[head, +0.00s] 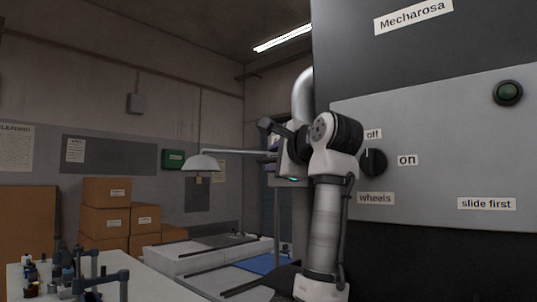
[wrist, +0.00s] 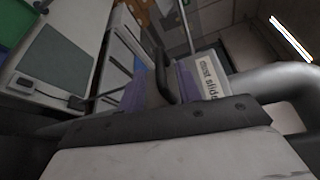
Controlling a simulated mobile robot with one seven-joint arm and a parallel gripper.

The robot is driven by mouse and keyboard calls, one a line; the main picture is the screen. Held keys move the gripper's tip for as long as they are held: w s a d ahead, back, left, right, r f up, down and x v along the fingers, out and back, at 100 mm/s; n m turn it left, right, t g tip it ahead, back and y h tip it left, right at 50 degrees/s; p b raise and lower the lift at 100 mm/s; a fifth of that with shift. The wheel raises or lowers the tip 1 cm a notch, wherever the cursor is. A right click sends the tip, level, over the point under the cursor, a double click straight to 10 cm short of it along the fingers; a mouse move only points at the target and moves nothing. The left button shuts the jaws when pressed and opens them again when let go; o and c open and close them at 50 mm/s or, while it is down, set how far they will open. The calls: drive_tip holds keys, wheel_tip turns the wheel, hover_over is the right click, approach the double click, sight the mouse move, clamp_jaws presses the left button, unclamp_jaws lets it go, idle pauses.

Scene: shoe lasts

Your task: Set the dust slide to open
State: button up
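The white label reading "dust slide" (wrist: 209,80) shows in the wrist view, beside a thick grey pipe (wrist: 268,84). A dark upright handle (wrist: 161,76) stands just left of the label. The two purple fingers of my gripper (wrist: 161,91) show on either side of the handle, with a gap between them, so my gripper looks open. I cannot tell whether a finger touches the handle. In the head view my gripper is mostly hidden behind my arm, with a bit of purple (head: 272,143) showing. The slide plate itself and its setting are hidden there.
A lamp (head: 203,162) hangs left of my arm. Cardboard boxes (head: 107,191) stand behind the white bench (head: 150,290).

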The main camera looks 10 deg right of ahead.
sight(270, 160)
drive_tip(key=shift+p+x, duration=0.4)
drive_tip(key=shift+x, duration=1.4)
drive_tip(key=shift+d, duration=0.1)
clamp_jaws()
drive_tip(key=shift+s, duration=0.1)
